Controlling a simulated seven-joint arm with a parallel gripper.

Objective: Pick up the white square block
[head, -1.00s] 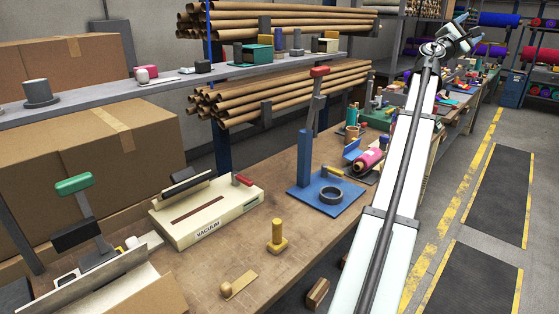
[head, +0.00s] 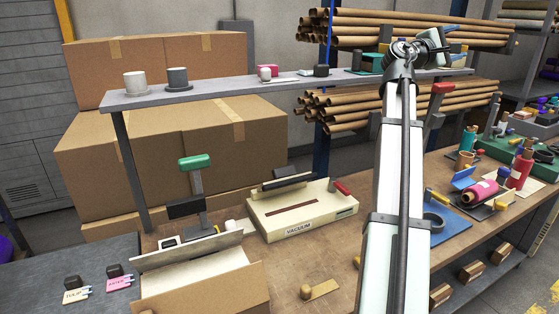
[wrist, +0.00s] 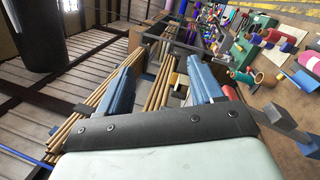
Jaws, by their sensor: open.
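No clear white square block can be picked out for certain. A small pale block-like thing (head: 231,226) stands behind the metal plate at the middle left of the bench; its shape is too small to tell. My gripper (head: 447,48) is high at the upper right of the head view, far from both. In the wrist view my gripper (wrist: 166,60) shows two blue fingers spread apart with nothing held between them. Neither white thing can be made out in the wrist view.
The cream vacuum sealer (head: 300,212), an open cardboard box (head: 205,295) and a green-handled press (head: 195,162) crowd the bench's left part. Bare wood (head: 330,265) lies before the sealer.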

